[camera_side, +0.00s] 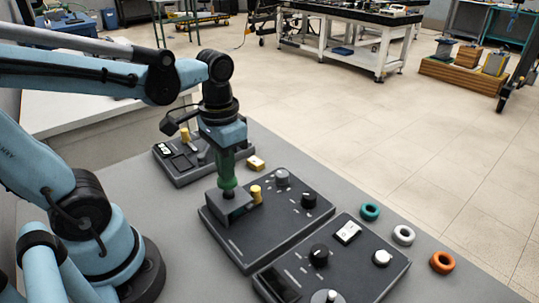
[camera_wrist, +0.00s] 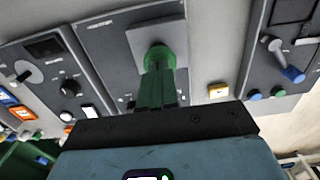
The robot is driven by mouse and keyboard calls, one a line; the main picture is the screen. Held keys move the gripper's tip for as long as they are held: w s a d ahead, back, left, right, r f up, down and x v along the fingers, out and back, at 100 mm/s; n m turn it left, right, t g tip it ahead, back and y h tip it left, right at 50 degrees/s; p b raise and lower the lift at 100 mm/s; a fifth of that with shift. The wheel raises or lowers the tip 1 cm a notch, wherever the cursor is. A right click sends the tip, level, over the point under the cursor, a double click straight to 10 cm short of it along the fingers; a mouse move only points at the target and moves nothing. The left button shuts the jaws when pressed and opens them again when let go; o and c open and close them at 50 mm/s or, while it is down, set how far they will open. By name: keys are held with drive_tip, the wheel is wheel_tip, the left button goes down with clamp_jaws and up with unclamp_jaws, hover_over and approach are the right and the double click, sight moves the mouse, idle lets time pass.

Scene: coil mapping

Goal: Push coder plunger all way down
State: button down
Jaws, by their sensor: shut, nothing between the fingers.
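The coder plunger (camera_side: 228,186) is a green, round-topped post on a raised dark block (camera_side: 229,207) of the middle control panel. My gripper (camera_side: 227,174) has green fingers, shut and pointing down directly over the plunger. The fingertips appear to meet its top; whether they touch is hard to tell, because both are green. In the wrist view the plunger's round green end (camera_wrist: 157,50) shows just beyond my shut fingers (camera_wrist: 158,72), in front of the dark block (camera_wrist: 157,34). How far the plunger stands out of the block is partly hidden by the fingers.
A yellow cylinder (camera_side: 256,193) stands close right of the block. Grey (camera_side: 282,177) and black (camera_side: 309,200) knobs sit farther right. A second panel (camera_side: 372,265) is in front, another (camera_side: 189,165) behind. A yellow block (camera_side: 256,163) and teal (camera_side: 370,211), white (camera_side: 403,235) and orange (camera_side: 442,262) rings lie on the table.

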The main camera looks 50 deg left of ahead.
drive_tip(key=shift+f, duration=1.25)
idle(0.4)
drive_tip(key=shift+r, duration=4.2)
drive_tip(key=shift+w+d+f+t, duration=0.2)
drive_tip(key=shift+w+f+t, duration=0.5)
drive_tip(key=shift+t, duration=0.5)
drive_tip(key=shift+w+d+f+t, duration=0.15)
drive_tip(key=shift+w+f+t, duration=0.5)
drive_tip(key=shift+t, duration=0.55)
drive_tip(key=shift+w+d+f+t, duration=0.2)
drive_tip(key=shift+w+f+t, duration=0.5)
drive_tip(key=shift+t, duration=0.5)
